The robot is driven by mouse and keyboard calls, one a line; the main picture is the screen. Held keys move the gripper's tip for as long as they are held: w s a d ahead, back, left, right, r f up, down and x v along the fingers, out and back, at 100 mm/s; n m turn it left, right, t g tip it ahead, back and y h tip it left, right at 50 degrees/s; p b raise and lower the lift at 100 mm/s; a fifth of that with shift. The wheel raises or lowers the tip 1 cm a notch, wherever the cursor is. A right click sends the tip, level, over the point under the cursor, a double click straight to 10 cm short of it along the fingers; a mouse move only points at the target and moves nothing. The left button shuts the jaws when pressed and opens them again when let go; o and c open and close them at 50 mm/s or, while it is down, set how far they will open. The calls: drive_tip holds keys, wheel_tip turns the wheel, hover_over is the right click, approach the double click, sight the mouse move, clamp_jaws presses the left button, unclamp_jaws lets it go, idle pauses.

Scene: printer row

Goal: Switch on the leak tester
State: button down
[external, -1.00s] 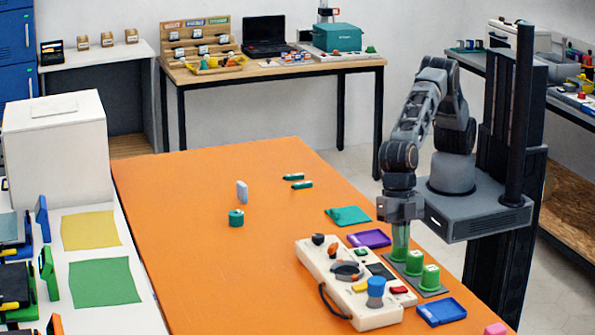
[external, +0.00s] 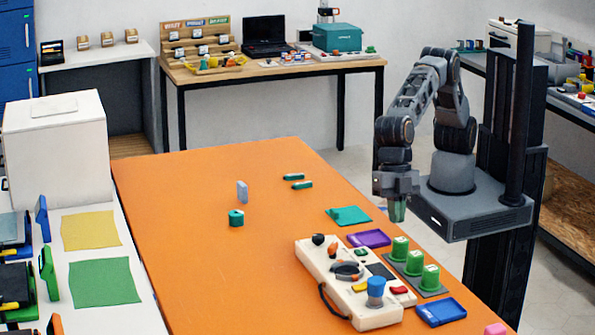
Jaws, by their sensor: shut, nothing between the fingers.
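A cream control box (external: 335,273) lies on the orange table near its right edge. It is probably the leak tester, but no label is readable. On its top are a black knob (external: 318,239), an orange-red switch (external: 332,250), a dark round dial (external: 347,271), a yellow part (external: 361,287), a red button (external: 398,290) and a blue cylinder (external: 376,286). Whether it is on cannot be told. My gripper (external: 397,214), with green fingers, points down, shut and empty. It is above and beyond the box's far right end, apart from it.
Purple (external: 369,238) and blue (external: 441,311) trays and a teal piece (external: 348,215) lie nearby. The table (external: 220,285) is largely clear on the left.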

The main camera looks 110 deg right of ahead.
drive_tip(key=w+d+t+h+p, duration=0.1)
drive_tip(key=w+d+t+p, duration=0.65)
drive_tip(key=w+d, duration=0.4)
drive_tip(key=s+a+f+g+y, duration=0.1)
drive_tip(key=s+a+g+y, duration=0.2)
drive_tip(key=s, duration=0.3)
drive_tip(key=s+a+f+n+g+y+p, duration=0.1)
drive_tip(key=s+a+f+g+y, duration=0.1)
drive_tip(key=s+a+g+y, duration=0.1)
drive_tip(key=s+g, duration=0.1)
drive_tip(key=s, duration=0.1)
drive_tip(key=shift+s+a+y, duration=0.25)
drive_tip(key=shift+s+y, duration=0.05)
drive_tip(key=shift+s, duration=0.05)
drive_tip(key=shift+a+f, duration=0.1)
drive_tip(key=shift+f, duration=0.1)
hover_over(393, 288)
drive_tip(key=s+d, duration=0.1)
drive_tip(key=d, duration=0.2)
wheel_tip(393, 288, down, 6)
drive_tip(key=shift+a+f, duration=0.1)
drive_tip(key=shift+f, duration=0.1)
drive_tip(key=shift+w+a+f, duration=0.1)
drive_tip(key=shift+a+f, duration=0.05)
drive_tip(key=shift+f, duration=0.4)
drive_tip(key=shift+w+a+f, duration=0.1)
drive_tip(key=shift+f, duration=0.45)
drive_tip(key=shift+w+f, duration=0.2)
drive_tip(key=shift+f, duration=0.85)
